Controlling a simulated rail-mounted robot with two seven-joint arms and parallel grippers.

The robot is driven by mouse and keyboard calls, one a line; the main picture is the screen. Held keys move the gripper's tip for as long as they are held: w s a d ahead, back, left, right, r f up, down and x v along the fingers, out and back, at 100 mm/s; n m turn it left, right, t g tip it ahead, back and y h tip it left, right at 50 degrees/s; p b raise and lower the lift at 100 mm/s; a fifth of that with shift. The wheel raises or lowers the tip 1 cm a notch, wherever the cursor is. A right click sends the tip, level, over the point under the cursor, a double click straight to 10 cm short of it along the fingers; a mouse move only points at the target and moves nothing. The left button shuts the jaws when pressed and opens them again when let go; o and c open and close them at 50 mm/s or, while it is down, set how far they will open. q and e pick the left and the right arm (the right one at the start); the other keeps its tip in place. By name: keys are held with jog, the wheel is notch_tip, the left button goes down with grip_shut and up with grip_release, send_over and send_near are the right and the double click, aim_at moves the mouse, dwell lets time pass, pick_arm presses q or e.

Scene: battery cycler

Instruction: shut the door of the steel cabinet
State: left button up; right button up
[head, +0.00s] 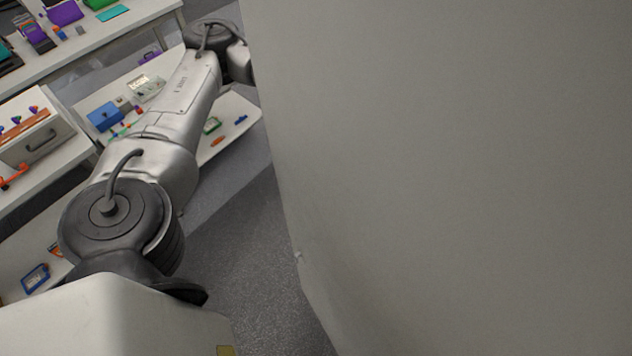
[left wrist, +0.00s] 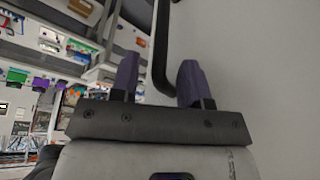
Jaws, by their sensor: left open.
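A large plain grey panel (head: 450,170), apparently the steel cabinet's door, fills the right of the head view. My left arm reaches forward along its left edge, and its far end, with the gripper, is hidden behind the panel. In the left wrist view a pale grey surface (left wrist: 260,60) of the cabinet fills the right side. A dark bar handle (left wrist: 161,40) comes down from the top and bends between the fingers. My left gripper (left wrist: 158,70) is open, with its two purple fingers on either side of the handle's end. Contact cannot be told. My right gripper is not in view.
White benches (head: 82,52) with several small coloured items stand at the left, near my left arm. A grey case (head: 36,138) with a handle sits on one. Bare dark floor (head: 245,265) lies between the benches and the panel.

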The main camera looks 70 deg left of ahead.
pick_arm(q)
jog(key=shift+x, duration=1.9)
grip_shut()
